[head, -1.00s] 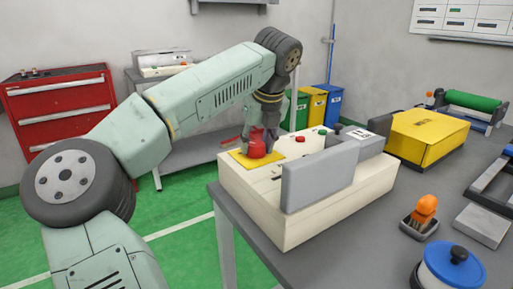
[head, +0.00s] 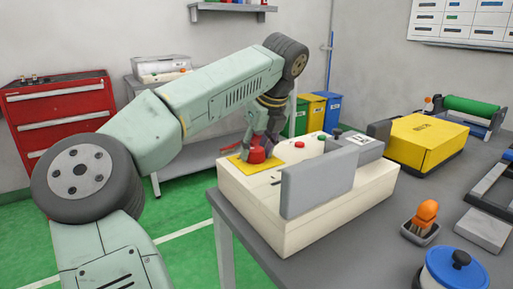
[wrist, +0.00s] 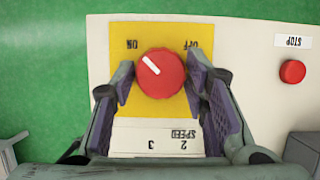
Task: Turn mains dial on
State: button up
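The red mains dial (wrist: 172,83) sits on a yellow plate (wrist: 120,32) marked ON and OFF, on a cream control box (head: 345,205). In the wrist view its white pointer mark points up and left, toward ON. My gripper (wrist: 160,80) straddles the dial, one finger on each side, with both fingertips close against its edges. It looks shut on the dial, though finger contact is partly hard to see. In the head view the dial (head: 257,155) shows below and between my gripper's fingers (head: 260,143).
A red STOP button (wrist: 292,71) and a SPEED label (wrist: 170,140) are near the dial. A grey raised panel (head: 318,178) stands on the box front. A yellow case (head: 425,142) and an orange-handled brush (head: 426,212) are to the right on the grey table.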

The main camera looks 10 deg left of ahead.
jog(key=o, duration=0.3)
jog(key=shift+o, duration=0.2)
jog(key=shift+r, duration=0.1)
jog(key=v, duration=0.7)
jog(key=shift+r, duration=0.15)
jog(key=shift+s, duration=0.1)
